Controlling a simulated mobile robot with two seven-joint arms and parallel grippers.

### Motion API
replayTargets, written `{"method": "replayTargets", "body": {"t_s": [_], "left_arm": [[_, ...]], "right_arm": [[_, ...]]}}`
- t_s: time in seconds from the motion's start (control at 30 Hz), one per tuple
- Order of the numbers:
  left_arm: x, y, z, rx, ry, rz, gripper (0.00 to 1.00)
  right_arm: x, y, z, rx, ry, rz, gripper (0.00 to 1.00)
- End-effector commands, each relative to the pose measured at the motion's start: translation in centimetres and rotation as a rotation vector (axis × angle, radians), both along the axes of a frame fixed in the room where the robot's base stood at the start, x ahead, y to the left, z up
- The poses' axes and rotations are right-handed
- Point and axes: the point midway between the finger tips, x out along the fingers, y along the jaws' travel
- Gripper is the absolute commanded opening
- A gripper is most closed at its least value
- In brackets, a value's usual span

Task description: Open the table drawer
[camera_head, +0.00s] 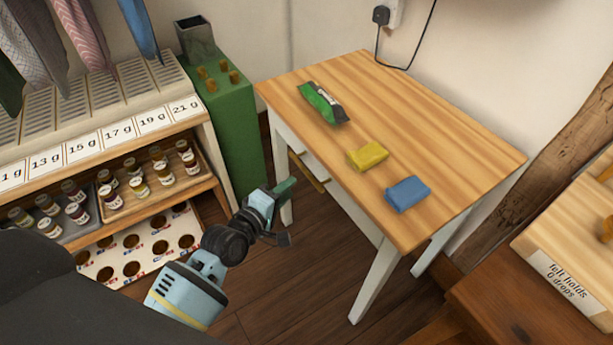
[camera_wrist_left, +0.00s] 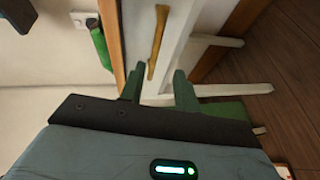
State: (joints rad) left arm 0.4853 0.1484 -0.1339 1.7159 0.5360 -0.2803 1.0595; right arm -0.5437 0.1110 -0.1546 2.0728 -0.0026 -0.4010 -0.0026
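The wooden-topped table (camera_head: 450,150) has white legs and stands against the wall. Its drawer handle, a wooden bar (camera_head: 308,172), shows under the near left edge, and the bar also shows in the left wrist view (camera_wrist_left: 158,42) on a white front. My left gripper (camera_head: 287,212) is open and empty, left of the table and apart from the handle. In the left wrist view its two green fingers (camera_wrist_left: 157,84) point toward the handle, whose near end lies ahead of the gap between them. The drawer's inside is hidden. My right gripper is out of view.
On the table lie a green packet (camera_head: 322,103), a yellow block (camera_head: 368,156) and a blue block (camera_head: 407,194). A green cabinet (camera_head: 235,135) and a shelf of jars (camera_head: 120,205) stand left. A labelled wooden box (camera_head: 560,275) is at right. Bare floor (camera_head: 310,280) lies before the table.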

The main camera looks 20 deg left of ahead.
Motion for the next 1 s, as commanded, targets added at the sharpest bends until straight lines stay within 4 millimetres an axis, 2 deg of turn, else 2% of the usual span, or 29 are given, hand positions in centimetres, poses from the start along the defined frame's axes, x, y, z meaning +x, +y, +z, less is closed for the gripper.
{"method": "replayTargets", "body": {"t_s": [0.1,0.37,0.8,1.0], "left_arm": [[0.8,0.1,0.4,-0.033,-0.009,0.005,0.32],[1.5,-0.1,0.5,-0.035,-0.010,0.006,0.32],[7.1,-1.7,-0.7,-0.034,-0.009,0.005,0.32],[8.1,-1.9,-0.9,-0.034,-0.009,0.006,0.32]], "right_arm": [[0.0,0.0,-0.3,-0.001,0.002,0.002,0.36],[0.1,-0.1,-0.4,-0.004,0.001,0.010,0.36],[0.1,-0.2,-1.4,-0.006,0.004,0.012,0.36],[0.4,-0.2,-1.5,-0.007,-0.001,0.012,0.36]]}}
